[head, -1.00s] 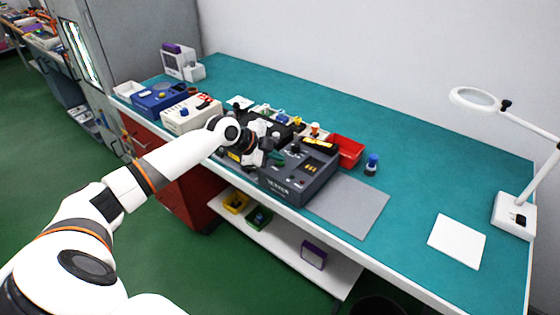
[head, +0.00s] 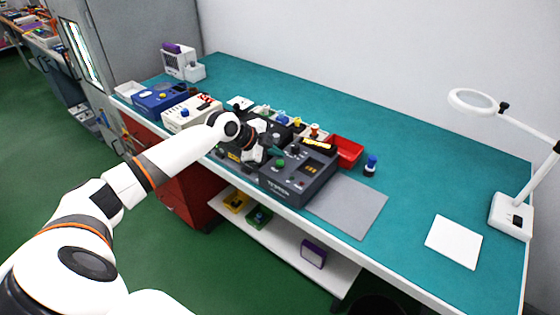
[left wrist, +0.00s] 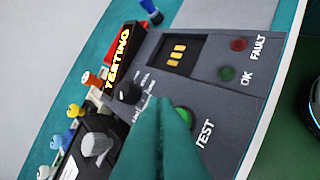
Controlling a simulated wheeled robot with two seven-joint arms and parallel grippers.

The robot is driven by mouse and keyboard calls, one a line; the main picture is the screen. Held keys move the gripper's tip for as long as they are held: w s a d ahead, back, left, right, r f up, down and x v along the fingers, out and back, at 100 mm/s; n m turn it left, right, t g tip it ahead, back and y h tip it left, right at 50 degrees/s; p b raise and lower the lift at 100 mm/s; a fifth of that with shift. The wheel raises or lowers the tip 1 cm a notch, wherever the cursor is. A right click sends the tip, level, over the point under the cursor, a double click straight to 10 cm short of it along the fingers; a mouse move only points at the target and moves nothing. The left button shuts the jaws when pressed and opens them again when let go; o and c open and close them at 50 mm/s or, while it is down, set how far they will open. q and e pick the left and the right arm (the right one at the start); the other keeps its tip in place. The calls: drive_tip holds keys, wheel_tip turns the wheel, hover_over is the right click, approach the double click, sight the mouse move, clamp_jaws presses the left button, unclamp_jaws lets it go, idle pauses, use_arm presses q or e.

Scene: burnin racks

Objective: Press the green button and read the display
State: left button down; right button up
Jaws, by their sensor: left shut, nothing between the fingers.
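The dark grey tester (head: 300,178) stands near the front edge of the bench. Its green button (head: 280,163) is on the top panel; in the left wrist view the green button (left wrist: 183,115), by the word TEST, is partly hidden by my fingers. The display (left wrist: 118,57) reads TESTING in glowing letters; it also shows small in the head view (head: 319,145). My left gripper (head: 274,151) is shut and empty, its teal fingers (left wrist: 160,107) just above the panel beside the button. Contact cannot be told. My right gripper is out of view.
A black knob (left wrist: 127,92), a dark red FAULT lamp (left wrist: 239,44) and a dark green OK lamp (left wrist: 227,73) are on the panel. A red bin (head: 345,150) stands behind the tester. A grey mat (head: 350,206) lies to its right. A magnifier lamp (head: 511,215) stands far right.

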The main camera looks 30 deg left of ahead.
sight(275, 167)
use_arm(q)
wheel_tip(275, 167, up, 5)
drive_tip(key=p, duration=0.3)
drive_tip(key=shift+f, duration=0.15)
drive_tip(key=shift+f, duration=0.1)
idle(0.6)
